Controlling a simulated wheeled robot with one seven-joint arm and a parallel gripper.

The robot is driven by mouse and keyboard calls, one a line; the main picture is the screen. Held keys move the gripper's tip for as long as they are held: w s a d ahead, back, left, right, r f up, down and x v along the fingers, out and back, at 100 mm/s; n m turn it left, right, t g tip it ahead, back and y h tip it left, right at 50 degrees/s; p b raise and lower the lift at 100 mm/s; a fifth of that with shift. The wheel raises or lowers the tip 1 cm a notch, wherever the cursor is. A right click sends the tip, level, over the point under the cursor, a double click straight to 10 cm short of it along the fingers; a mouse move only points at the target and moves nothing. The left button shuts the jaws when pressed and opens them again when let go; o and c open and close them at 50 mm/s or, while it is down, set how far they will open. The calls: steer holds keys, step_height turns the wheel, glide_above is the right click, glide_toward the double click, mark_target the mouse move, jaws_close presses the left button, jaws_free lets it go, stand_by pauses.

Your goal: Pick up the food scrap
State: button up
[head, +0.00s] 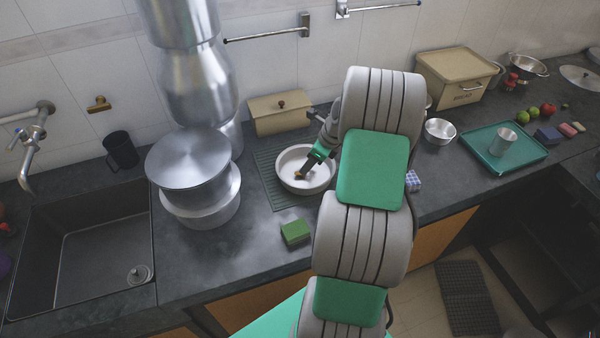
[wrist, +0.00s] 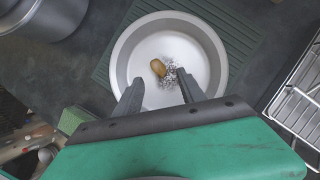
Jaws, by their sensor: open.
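The food scrap (wrist: 158,68) is a small brown-yellow lump lying inside a round, shallow metal bowl (wrist: 211,74). Dark and light specks (wrist: 172,76) lie beside it on the bowl's floor. In the head view the bowl (head: 327,182) sits on a green ribbed mat, and a small bit of the scrap shows close to my fingers. My gripper (wrist: 157,90) is open and empty, its two dark fingers reaching over the bowl's near side, with the scrap ahead of and between the fingertips. In the head view my gripper (head: 301,174) is small and angled down into the bowl.
The ribbed mat (head: 267,173) lies under the bowl. A pot with a lid (head: 188,160) stands to the left, and a green sponge (head: 295,232) lies in front. A beige box (head: 270,113) stands behind. A wire rack (wrist: 300,98) is at the right in the wrist view.

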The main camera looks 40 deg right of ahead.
steer(key=p+x, duration=0.1)
steer(key=x, duration=0.4)
steer(key=shift+w+a+f, duration=0.15)
steer(key=shift+a+f, duration=0.05)
jaws_close()
stand_by(0.3)
